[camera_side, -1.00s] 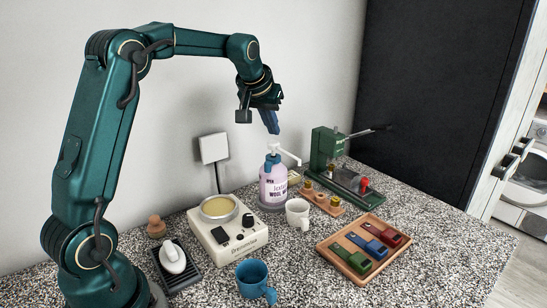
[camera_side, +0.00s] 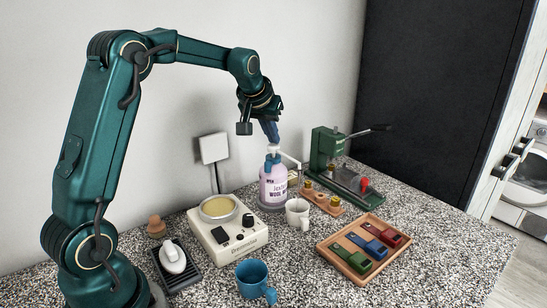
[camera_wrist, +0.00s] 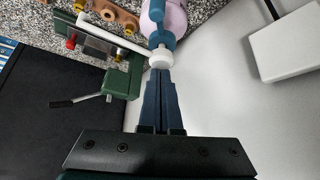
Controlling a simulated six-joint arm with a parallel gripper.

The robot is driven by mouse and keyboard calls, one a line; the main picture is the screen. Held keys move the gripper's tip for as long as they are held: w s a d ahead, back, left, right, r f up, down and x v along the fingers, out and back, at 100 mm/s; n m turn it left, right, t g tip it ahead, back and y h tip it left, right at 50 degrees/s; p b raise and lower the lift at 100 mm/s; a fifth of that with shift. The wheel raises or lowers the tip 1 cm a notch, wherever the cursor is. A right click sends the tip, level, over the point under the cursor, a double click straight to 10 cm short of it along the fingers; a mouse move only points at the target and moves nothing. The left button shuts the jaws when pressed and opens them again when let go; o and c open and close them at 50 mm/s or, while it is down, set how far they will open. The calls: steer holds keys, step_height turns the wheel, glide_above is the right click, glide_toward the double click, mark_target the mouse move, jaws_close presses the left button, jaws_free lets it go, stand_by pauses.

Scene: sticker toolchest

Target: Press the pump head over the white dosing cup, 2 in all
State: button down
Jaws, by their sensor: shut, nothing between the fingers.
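The pump bottle (camera_side: 272,188) is pale lilac with a teal collar and stands upright on the counter. Its white pump head (camera_side: 273,150) has a long spout reaching right, over the white dosing cup (camera_side: 298,213). My gripper (camera_side: 275,141) is shut and empty, pointing down with its tips at the top of the pump head. In the wrist view the closed fingers (camera_wrist: 160,72) meet the white pump head (camera_wrist: 160,58), and touch or nearly touch it. The inside of the cup is hidden in the side view.
A green press (camera_side: 330,155) with a lever stands behind right. A wooden tray (camera_side: 335,262) with coloured tools lies at front right. A cream hotplate device (camera_side: 226,236), a blue mug (camera_side: 255,280) and a black tray with a white object (camera_side: 175,260) stand left and front.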

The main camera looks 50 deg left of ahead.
steer(key=shift+f, duration=0.35)
steer(key=shift+r, duration=1.45)
steer(key=shift+f, duration=0.15)
steer(key=shift+f, duration=1.35)
steer(key=shift+r, duration=1.5)
